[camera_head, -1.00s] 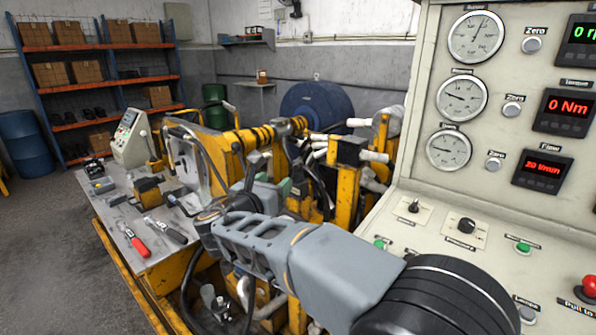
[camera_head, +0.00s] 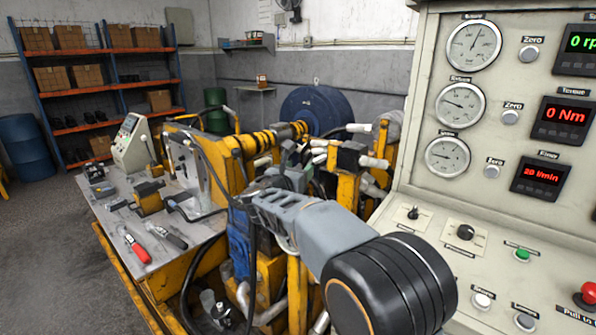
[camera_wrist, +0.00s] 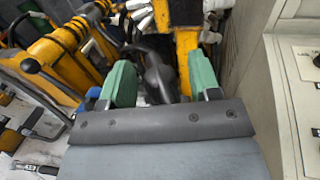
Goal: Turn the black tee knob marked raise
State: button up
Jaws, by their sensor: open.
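A small black knob (camera_head: 413,212) with a narrow grip sits on a cream plate at the left of the sloping control panel in the head view. A rounder black knob (camera_head: 465,232) is to its right. Their labels are too small to read surely, so I cannot tell which is marked raise. My gripper (camera_wrist: 152,88) has two green pads standing wide apart with nothing held between them. In the head view, the gripper is partly hidden among the machinery, left of the panel and apart from both knobs. The panel's edge (camera_wrist: 275,110) shows at the right of the wrist view.
White buttons (camera_head: 482,300), a green button (camera_head: 522,255) and a red stop button (camera_head: 588,292) are on the panel. Gauges and displays rise behind. Yellow machine frames (camera_head: 347,195) and hoses crowd around my gripper. A bench (camera_head: 165,250) with tools is left.

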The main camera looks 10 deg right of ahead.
jog(key=shift+c, duration=0.5)
jog(key=c, duration=0.9)
jog(key=g+h+p, duration=0.1)
jog(key=m+p, duration=0.1)
jog(key=shift+w+a+r+m+g+h+p, duration=0.1)
jog(key=shift+r+m+g+h+p, duration=0.2)
jog(key=shift+g+h, duration=0.1)
jog(key=shift+f+m+g+h+p, duration=0.2)
jog(key=shift+m+g+h+p, duration=0.4)
jog(key=shift+m+g+h, duration=0.15)
jog(key=o, duration=1)
jog(key=shift+f, duration=0.1)
jog(key=b+v, duration=0.1)
jog(key=v, duration=1.2)
jog(key=shift+s+a, duration=0.25)
jog(key=shift+a, duration=0.05)
